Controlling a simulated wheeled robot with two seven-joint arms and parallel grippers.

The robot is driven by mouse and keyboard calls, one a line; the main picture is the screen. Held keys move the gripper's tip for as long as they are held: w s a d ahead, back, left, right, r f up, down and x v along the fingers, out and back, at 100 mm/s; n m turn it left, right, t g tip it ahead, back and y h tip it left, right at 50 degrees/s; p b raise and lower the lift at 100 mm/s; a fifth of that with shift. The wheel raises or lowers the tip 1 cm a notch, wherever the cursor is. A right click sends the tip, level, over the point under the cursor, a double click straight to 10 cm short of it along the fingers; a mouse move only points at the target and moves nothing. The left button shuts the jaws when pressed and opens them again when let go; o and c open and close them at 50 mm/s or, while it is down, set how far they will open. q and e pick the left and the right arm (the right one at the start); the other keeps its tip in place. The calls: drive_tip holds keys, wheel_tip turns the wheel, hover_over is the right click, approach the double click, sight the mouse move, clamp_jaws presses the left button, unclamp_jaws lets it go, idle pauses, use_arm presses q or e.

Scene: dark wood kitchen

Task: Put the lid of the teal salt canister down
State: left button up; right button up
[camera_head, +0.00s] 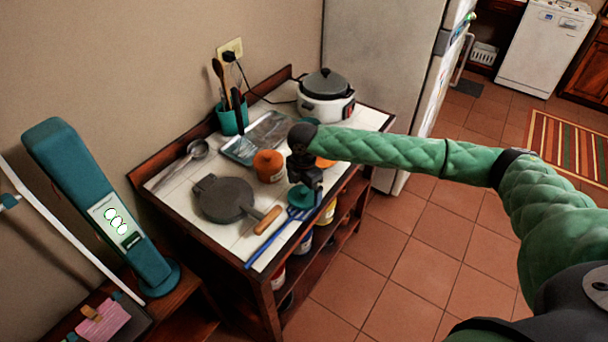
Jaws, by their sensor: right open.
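A small round teal piece (301,197) shows just below my right gripper, near the front edge of the white-tiled cart top. It looks like the teal salt canister or its lid; I cannot tell which, because the gripper covers part of it. My right gripper (307,188) points down over this piece and is open. I cannot tell whether its fingers touch the piece. My right arm reaches in from the right. My left gripper is not in view.
Free tile is narrow.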

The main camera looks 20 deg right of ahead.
sight(304, 189)
wheel_tip(304, 189, up, 4)
drive_tip(key=shift+r+b, duration=0.1)
drive_tip(key=shift+b, duration=1)
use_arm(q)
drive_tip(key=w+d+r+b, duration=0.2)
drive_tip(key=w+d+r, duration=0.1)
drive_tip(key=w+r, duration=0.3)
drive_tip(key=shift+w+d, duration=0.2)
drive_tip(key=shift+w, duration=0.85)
use_arm(e)
wheel_tip(304, 189, up, 7)
drive_tip(key=shift+r, duration=0.1)
